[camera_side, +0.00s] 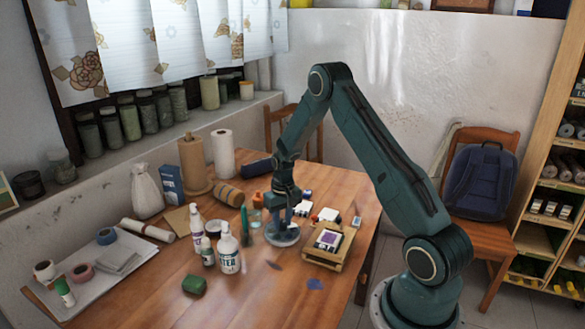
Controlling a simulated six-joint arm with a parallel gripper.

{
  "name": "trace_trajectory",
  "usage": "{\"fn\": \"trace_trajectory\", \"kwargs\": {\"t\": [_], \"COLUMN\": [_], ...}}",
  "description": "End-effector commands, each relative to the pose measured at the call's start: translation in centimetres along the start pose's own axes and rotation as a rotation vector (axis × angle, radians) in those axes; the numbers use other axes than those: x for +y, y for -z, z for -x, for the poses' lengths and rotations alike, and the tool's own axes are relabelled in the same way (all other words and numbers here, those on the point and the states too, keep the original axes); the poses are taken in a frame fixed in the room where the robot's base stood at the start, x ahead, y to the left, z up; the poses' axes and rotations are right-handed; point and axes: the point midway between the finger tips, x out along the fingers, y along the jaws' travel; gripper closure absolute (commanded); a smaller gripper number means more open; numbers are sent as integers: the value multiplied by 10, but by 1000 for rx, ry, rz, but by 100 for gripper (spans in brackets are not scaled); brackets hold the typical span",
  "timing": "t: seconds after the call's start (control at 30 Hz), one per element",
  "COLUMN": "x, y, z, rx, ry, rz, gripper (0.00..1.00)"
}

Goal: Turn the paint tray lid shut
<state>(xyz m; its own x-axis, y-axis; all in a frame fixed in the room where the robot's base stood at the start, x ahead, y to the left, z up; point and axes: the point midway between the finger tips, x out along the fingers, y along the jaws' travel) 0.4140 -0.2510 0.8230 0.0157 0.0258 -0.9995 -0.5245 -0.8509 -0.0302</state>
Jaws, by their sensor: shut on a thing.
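A small round pale grey dish (273,239), which looks like the paint tray, sits on the wooden table near its middle. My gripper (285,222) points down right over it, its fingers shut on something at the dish. The held part is probably the lid, but the fingers and their small size in the view hide it. I cannot tell how far the lid is turned.
A wooden frame (328,258) with a purple-and-white piece stands close to the right. White bottles (228,254) and a glass jar (256,217) stand to the left. The front table centre is mostly clear.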

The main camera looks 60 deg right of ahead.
Motion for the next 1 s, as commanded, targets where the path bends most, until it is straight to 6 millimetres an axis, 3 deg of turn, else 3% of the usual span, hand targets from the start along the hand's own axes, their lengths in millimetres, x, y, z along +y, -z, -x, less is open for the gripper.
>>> {"fn": "trace_trajectory", "kwargs": {"t": [0.5,1.0], "x": [0,0], "y": [1,1], "z": [1,1], "rx": [-9,-10], "ry": [0,0], "rz": [353,397], "gripper": [94,94]}}
